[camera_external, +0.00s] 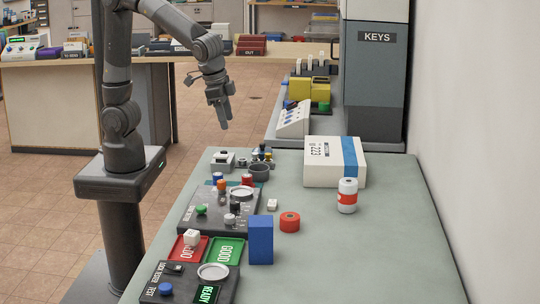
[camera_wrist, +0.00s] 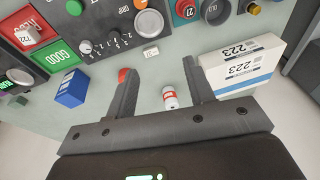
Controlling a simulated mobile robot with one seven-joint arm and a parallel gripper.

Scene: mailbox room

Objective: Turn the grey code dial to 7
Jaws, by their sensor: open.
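A dark grey control panel (camera_external: 252,226) lies on the green-grey table. A small grey dial (camera_external: 230,219) sits on its front part. The wrist view shows the dial (camera_wrist: 85,47) at upper left, with white marks and numbers around it; I cannot read its setting.
Close to the dial are a green button (camera_external: 201,210), an orange knob (camera_external: 221,185) and a round pale dish (camera_external: 240,193). A blue box (camera_external: 261,240), a red cylinder (camera_external: 289,222), a white can (camera_external: 347,196) and a white 223 box (camera_external: 335,162) stand on the table.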

